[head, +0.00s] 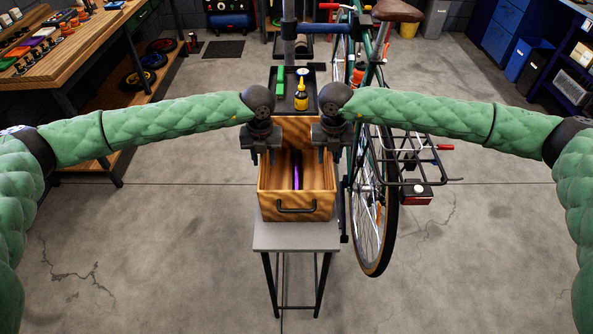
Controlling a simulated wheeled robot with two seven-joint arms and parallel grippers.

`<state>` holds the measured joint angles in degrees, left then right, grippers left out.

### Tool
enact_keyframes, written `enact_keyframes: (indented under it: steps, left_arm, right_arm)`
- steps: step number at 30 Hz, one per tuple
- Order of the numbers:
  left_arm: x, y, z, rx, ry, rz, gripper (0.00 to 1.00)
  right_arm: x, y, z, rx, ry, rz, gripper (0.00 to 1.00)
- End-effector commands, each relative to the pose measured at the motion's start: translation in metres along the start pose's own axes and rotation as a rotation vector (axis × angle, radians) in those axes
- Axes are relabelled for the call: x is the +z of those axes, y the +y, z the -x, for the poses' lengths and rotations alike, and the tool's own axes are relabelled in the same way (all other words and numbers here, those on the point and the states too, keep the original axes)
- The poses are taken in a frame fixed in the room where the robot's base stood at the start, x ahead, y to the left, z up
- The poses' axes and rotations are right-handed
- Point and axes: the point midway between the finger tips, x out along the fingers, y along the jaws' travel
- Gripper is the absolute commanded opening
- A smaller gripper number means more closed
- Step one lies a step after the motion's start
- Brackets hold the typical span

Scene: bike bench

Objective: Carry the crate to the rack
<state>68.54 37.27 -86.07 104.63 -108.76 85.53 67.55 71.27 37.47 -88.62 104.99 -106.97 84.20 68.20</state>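A wooden crate (308,208) with a dark handle on its front wall stands on a small grey-topped stand (296,238). A purple object (297,170) lies inside it. My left gripper (263,159) is at the crate's left wall and my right gripper (328,159) is at its right wall. The fingers of each look spread, with the wall's top edge between them. Contact with the walls cannot be made out. The black rack (412,171) is over the bicycle's rear wheel, right of the crate, and looks empty.
Behind the crate is a dark tray (311,77) with a yellow bottle (301,95) and a green block (281,82). The green bicycle (372,215) stands close to the stand's right side. A workbench (90,45) is at far left.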

Motion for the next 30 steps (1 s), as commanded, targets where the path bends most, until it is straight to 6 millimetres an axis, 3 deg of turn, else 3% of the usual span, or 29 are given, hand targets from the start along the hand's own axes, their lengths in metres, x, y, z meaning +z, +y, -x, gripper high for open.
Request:
enact_keyframes:
  steps: [9, 14, 15, 30]
  left_arm:
    - [0.0, 0.0, -0.0017, 0.0, 0.0, 0.0, 0.34]
    - [0.0, 0.0001, -0.0016, 0.0, 0.0, 0.0, 0.03]
    - [0.0, 0.0001, -0.0016, 0.0, 0.0, 0.0, 0.0]
    - [0.0, 0.0001, -0.0013, 0.001, -0.001, -0.001, 0.0]
  right_arm:
    - [0.0, -0.0001, -0.0016, 0.0, 0.0, 0.0, 0.34]
    - [0.0, -0.0001, -0.0015, -0.001, 0.0, 0.0, 0.02]
    - [0.0, -0.0001, -0.0015, -0.001, 0.0, 0.0, 0.0]
    - [-0.0001, 0.0, -0.0013, -0.001, -0.001, 0.001, 0.0]
